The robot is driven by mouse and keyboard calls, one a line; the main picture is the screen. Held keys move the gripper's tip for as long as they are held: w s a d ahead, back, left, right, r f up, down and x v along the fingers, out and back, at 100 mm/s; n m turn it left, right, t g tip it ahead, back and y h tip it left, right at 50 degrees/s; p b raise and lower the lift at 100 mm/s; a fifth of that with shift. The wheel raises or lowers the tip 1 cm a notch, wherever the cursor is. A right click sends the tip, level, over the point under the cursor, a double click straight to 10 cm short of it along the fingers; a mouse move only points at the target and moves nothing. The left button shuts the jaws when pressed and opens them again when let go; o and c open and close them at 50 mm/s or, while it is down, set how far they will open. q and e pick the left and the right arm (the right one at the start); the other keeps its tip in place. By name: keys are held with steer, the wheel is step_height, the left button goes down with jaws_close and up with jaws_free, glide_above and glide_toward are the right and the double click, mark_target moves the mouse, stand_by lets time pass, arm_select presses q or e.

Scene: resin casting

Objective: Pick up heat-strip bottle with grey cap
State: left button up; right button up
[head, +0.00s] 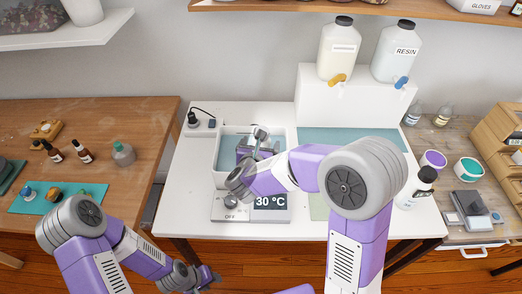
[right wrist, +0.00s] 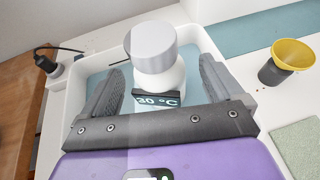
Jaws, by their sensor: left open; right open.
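The bottle with the grey cap (right wrist: 154,45) stands in the water bath, its white body under the cap and a dark strip reading 30 °C low on it. In the right wrist view my right gripper (right wrist: 160,92) is open, one finger on each side of the bottle. I cannot tell whether either finger touches it. In the head view my right gripper (head: 257,150) is at the white bath (head: 221,182), and my arm hides part of it. My left gripper (head: 207,279) is open and empty, low in front of the table.
The bath's front panel (head: 250,215) shows 30 °C. Two large bottles (head: 337,52) with taps stand on a white stand behind. Small bottles (head: 84,156) stand on the left wooden table.

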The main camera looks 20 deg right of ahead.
steer(key=shift+x, duration=1.5)
steer(key=c, duration=1.4)
